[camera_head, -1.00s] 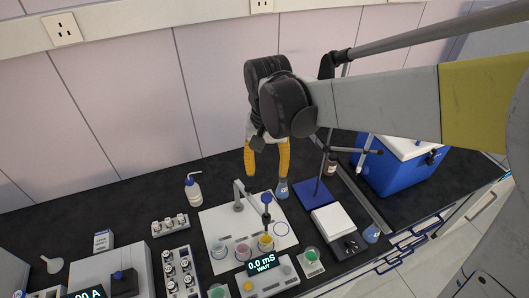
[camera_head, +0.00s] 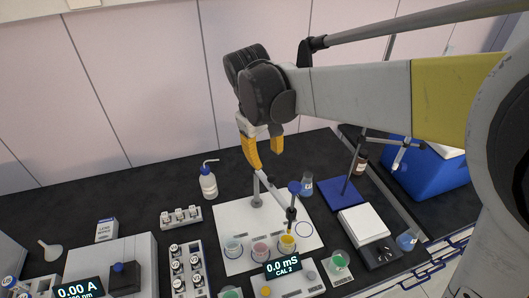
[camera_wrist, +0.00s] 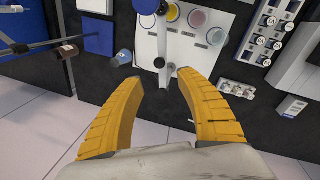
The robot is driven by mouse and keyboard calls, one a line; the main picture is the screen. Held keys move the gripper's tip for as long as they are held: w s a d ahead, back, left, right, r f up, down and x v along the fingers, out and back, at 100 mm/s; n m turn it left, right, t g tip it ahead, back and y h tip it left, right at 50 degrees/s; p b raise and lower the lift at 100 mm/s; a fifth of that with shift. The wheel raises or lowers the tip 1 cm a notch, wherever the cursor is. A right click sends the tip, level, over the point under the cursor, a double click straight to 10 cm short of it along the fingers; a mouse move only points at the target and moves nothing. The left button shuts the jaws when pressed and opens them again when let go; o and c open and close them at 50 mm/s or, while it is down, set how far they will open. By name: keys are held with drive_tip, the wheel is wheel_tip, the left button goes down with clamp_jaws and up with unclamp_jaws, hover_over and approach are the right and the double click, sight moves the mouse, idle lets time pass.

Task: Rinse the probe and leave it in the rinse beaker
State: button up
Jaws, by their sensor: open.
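The probe (camera_head: 291,205) has a blue cap and hangs upright from the holder arm, its lower end at the yellow beaker (camera_head: 287,243). A pink beaker (camera_head: 261,249) and a pale, clear beaker (camera_head: 233,249) stand in a row to its left on the white mat (camera_head: 225,215). I cannot read which one is the rinse beaker. In the wrist view the probe's blue cap (camera_wrist: 147,6) shows at the top edge, near the yellow beaker (camera_wrist: 172,12). My gripper (camera_head: 266,158) is open and empty, above and behind the holder post; its yellow fingers (camera_wrist: 160,78) also show in the wrist view.
A wash bottle (camera_head: 208,184) stands behind the mat on the left. A blue-based stand (camera_head: 341,192) and balance (camera_head: 362,224) are on the right. An empty blue ring (camera_head: 305,229) marks the mat's right side.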

sight(271, 176)
drive_tip(key=f, duration=0.3)
drive_tip(key=w+d+f+b, duration=0.1)
drive_tip(key=f, duration=0.3)
drive_tip(key=f+b, duration=0.1)
drive_tip(key=f, duration=0.2)
drive_tip(key=shift+w+d+f, duration=0.25)
drive_tip(key=shift+f, duration=0.1)
clamp_jaws()
